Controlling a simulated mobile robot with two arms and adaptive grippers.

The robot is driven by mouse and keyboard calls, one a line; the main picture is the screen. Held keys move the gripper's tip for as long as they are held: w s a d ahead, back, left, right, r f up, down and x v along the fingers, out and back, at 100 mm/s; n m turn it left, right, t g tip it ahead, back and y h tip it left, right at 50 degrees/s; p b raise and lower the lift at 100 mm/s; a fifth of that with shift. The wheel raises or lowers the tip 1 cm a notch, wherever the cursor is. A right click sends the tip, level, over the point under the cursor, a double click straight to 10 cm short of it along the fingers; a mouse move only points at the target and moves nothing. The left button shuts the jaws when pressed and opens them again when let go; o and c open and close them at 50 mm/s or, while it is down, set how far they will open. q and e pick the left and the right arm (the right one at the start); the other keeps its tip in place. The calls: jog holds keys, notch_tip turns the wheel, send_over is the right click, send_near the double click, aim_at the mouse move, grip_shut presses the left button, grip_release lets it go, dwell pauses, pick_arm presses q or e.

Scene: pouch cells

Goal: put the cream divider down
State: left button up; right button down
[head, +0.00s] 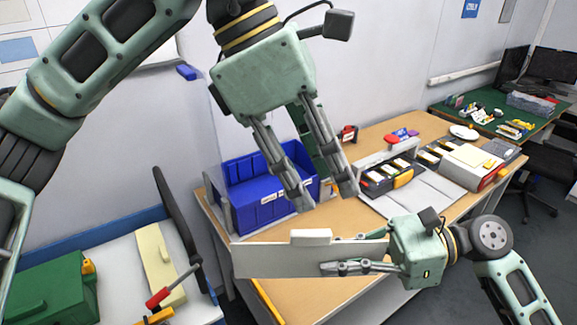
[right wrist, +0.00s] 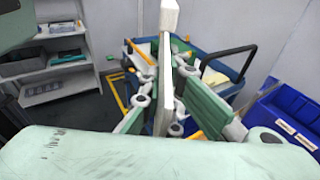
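The cream divider (head: 285,262), a pale off-white flat panel with a small raised tab on its top edge, is held upright over the table's front left part. My right gripper (head: 352,254) is shut on its right end, one finger on each face. The right wrist view shows the divider (right wrist: 166,70) edge-on between the fingers (right wrist: 165,105). Its lower edge is apart from or just above the tabletop; I cannot tell which. My left gripper (head: 326,198) is open and empty, pointing down in front of the blue bins.
Blue bins (head: 262,205) stand at the back left of the wooden table (head: 375,132). A divided tray of cells (head: 385,182) and grey mats lie to the right. A cart at the left holds a green case (head: 50,290), a yellowish panel (head: 158,262) and a red-handled tool (head: 160,297).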

aim_at(312, 231)
pick_arm(q)
jog(key=shift+n+t+y, duration=0.4)
jog(key=shift+n+y, duration=0.1)
jog(key=shift+y, duration=0.4)
jog(key=f, duration=0.8)
jog(key=w+f, duration=0.1)
jog(key=f, duration=0.3)
jog(key=shift+f, duration=0.1)
jog(key=shift+c, duration=0.7)
grip_shut()
pick_arm(e)
jog(key=c, duration=1.9)
grip_release()
jog(key=shift+o, duration=0.2)
